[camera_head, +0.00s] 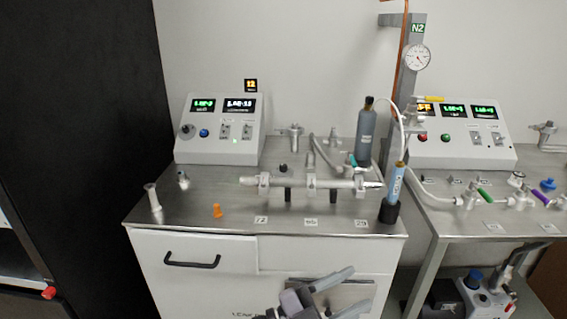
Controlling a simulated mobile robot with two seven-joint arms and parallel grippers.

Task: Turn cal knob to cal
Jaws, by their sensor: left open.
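The left control box (245,148) stands at the back left of the steel bench, with two lit displays. A small dark round knob (187,131) sits at the left of its front face, beside a blue button (204,133). This may be the cal knob; its label and pointer are too small to read. My left gripper (354,289) is open and empty at the bottom of the view. It is in front of the bench cabinet, below the worktop and well away from the box. My right gripper is out of view.
The steel bench (225,196) bears a horizontal metal manifold (300,182), a grey cylinder (365,138), a blue tube (396,185) and an orange piece (217,211). A second control box (460,150) stands at the right. A dark panel (85,120) borders the left.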

